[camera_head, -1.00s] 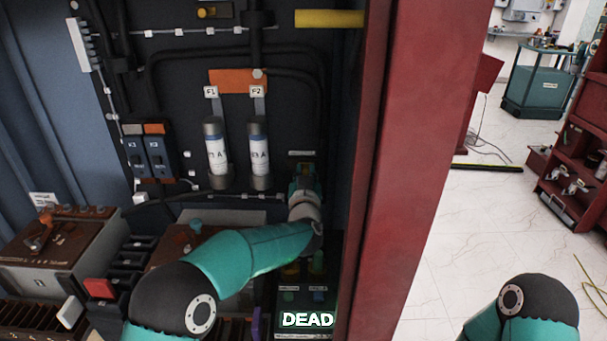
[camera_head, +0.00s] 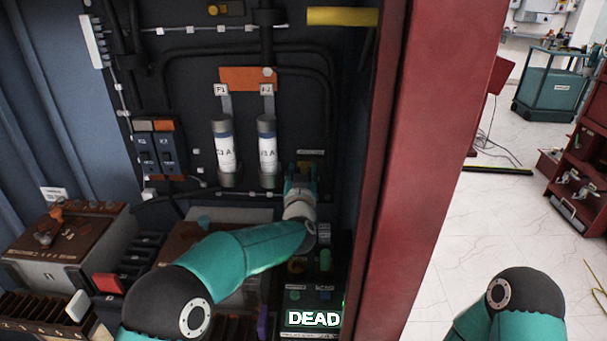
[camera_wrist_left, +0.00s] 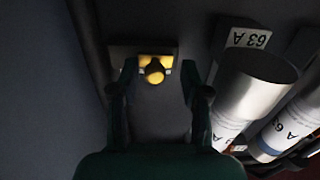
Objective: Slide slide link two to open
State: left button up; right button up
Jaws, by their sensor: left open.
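In the left wrist view a round yellow knob (camera_wrist_left: 154,71) stands on a small plate, probably a slide link handle. I cannot read a number on it. My left gripper (camera_wrist_left: 159,74) is open, with its fingers on either side of the knob; I cannot tell if they touch it. In the head view my left gripper (camera_head: 302,171) is at the back panel, right of the two fuses, and hides what is in front of it. My right gripper is out of view; only part of that arm shows at the lower right.
Two white fuses (camera_head: 225,150) (camera_head: 267,148) stand close to the left of my gripper. A red cabinet post (camera_head: 425,150) rises to the right. A yellow bar (camera_head: 342,16) is above. A panel with a DEAD sign (camera_head: 314,319) lies below my forearm.

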pick_arm(q)
jog(key=s, duration=1.2)
jog(key=shift+a, duration=0.45)
